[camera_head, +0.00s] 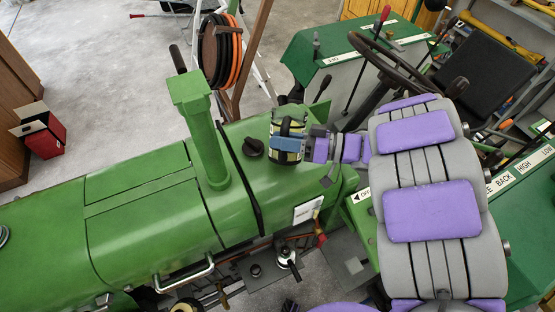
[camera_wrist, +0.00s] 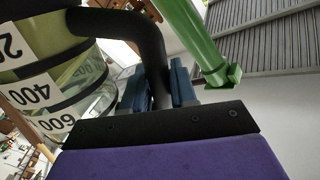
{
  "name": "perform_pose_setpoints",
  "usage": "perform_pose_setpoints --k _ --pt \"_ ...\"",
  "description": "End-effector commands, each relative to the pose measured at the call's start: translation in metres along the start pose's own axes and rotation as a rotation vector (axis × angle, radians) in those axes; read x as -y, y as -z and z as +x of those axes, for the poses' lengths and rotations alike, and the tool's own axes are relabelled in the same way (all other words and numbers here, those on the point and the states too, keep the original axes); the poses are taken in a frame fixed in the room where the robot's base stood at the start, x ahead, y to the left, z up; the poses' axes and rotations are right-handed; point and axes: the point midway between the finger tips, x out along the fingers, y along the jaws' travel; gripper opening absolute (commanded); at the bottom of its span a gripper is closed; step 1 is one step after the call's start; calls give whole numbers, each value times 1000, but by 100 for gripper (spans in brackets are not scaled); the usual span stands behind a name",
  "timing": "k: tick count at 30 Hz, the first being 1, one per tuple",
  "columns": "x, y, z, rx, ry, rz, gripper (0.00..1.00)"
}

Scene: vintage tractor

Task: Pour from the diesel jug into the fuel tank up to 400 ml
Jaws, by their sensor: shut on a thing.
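The diesel jug (camera_head: 285,157) is clear with black bands and yellow-green liquid in it. It is above the rear of the green hood and looks roughly upright. In the wrist view the jug (camera_wrist: 95,99) is at the left, cut off, with upside-down labels 200, 400 and 600; I cannot read the exact level. My gripper (camera_head: 289,143) is shut on the jug's black handle; its blue fingers (camera_wrist: 157,86) lie either side of it. A black round cap-like fitting (camera_head: 253,147) is on the hood, just left of the jug. I see no clear tank opening.
A green exhaust stack (camera_head: 208,140) rises left of the fitting. The steering wheel (camera_head: 395,62) and levers are right of the jug. An orange and black hose reel (camera_head: 222,50) stands behind the hood. A red box (camera_head: 42,135) is on the floor at far left.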

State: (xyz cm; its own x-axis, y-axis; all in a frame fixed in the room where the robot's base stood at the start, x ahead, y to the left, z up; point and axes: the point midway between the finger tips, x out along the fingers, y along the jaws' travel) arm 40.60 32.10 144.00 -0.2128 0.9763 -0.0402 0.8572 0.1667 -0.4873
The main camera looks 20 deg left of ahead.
Motion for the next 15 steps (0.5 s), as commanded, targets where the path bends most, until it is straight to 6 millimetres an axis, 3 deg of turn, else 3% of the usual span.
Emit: perform_pose_setpoints --k 15 --pt "1 6 3 1 0 35 0"
